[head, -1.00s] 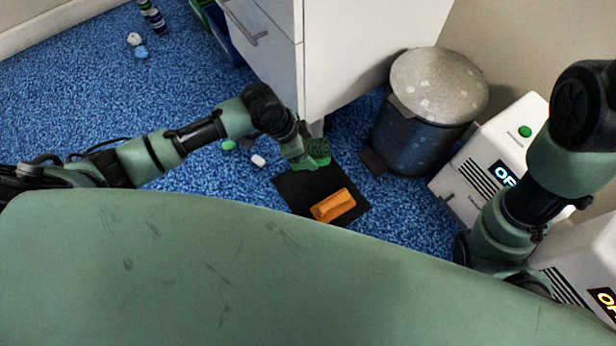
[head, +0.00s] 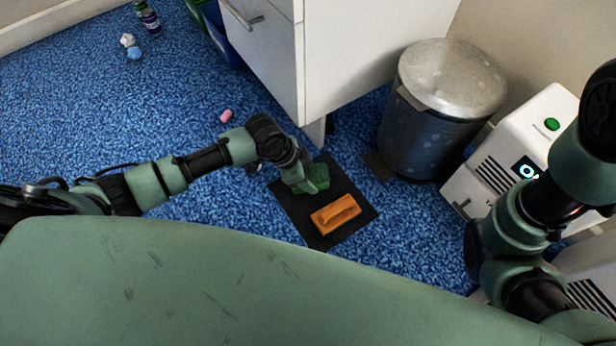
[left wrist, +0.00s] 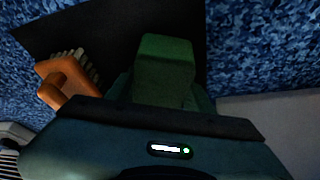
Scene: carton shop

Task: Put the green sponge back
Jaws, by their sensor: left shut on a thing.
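The green sponge (head: 319,173) is at the far part of a black mat (head: 342,239) on the floor, beside an orange brush (head: 335,214). My left gripper (head: 307,181) is shut on the sponge. I cannot tell whether the sponge touches the mat or is just above it. In the left wrist view the sponge (left wrist: 166,62) shows between the fingers, with the orange brush (left wrist: 62,82) to its left. The left fingers partly hide the sponge. My right arm shows at the right, but its gripper is out of view.
A white drawer cabinet (head: 345,50) stands close behind the mat. A metal pedal bin (head: 440,120) and a white machine (head: 535,140) stand to the right. A small pink item (head: 226,115) lies on the blue carpet. Bottles (head: 150,20) stand at the far left.

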